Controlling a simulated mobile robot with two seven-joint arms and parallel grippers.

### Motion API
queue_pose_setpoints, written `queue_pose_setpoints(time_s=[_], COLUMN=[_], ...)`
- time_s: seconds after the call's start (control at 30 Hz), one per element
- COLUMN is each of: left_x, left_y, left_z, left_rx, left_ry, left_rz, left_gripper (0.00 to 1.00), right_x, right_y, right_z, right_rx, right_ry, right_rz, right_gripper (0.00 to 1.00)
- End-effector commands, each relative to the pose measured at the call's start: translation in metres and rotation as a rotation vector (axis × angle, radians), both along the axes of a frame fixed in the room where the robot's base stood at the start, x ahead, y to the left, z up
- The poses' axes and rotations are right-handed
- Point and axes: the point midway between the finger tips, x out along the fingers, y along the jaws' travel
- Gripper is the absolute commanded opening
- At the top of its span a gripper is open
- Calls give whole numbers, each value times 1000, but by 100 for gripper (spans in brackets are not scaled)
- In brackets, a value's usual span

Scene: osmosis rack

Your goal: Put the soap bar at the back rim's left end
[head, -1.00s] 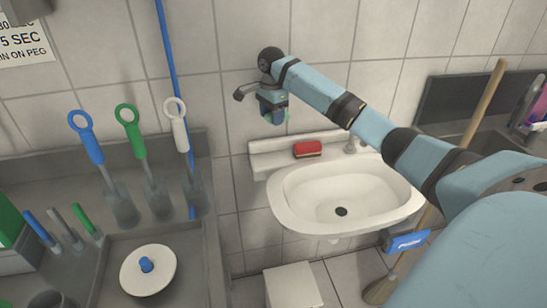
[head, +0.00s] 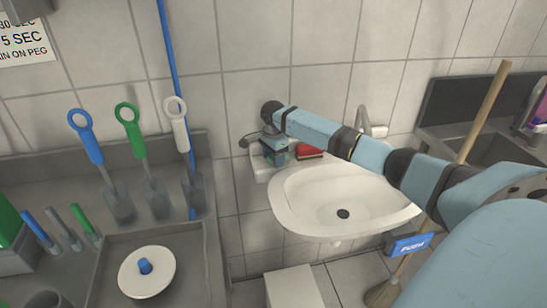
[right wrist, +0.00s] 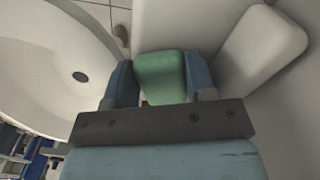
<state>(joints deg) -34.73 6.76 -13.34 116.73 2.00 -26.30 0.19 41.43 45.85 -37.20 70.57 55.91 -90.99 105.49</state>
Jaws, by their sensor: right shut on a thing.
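My right gripper (head: 277,158) is over the left end of the washbasin's back rim (head: 260,174). In the right wrist view its two blue fingers (right wrist: 161,86) are shut on the sides of a green soap bar (right wrist: 160,76). The soap is mostly hidden behind the fingers in the head view. The white basin (right wrist: 60,65) lies to the left of the soap in the right wrist view. I cannot tell whether the soap touches the rim. My left gripper is not in view.
A red object (head: 309,151) with a dark base sits on the back rim, just right of my gripper. The tap (head: 366,122) stands further right. A tiled wall is close behind. A broom (head: 485,110) leans at the right.

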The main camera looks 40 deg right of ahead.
Motion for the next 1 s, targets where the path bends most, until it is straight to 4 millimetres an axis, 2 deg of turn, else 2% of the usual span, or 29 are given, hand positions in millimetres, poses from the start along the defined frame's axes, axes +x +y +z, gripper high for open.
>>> queue_pose_setpoints(time_s=[0.27, 0.3, 0.33, 0.37, 0.7, 0.87, 1.0], left_x=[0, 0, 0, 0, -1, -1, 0], left_y=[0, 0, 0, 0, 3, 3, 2], left_z=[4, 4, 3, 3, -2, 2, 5], left_rx=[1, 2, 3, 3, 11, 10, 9], left_ry=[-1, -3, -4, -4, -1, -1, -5], left_rz=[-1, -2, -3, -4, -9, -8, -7], left_gripper=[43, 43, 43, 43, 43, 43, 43], right_x=[0, 0, 0, 0, 0, 1, 1], right_y=[0, 0, 0, 0, 0, 0, 0], right_z=[0, -1, -2, -2, 2, 28, 60], right_rx=[0, 0, 0, 0, 0, 0, 0], right_ry=[1, 1, 0, 0, -2, -3, -4], right_rz=[-1, -1, -1, -1, 0, 0, -1], right_gripper=[26, 53, 60, 61, 61, 61, 61])
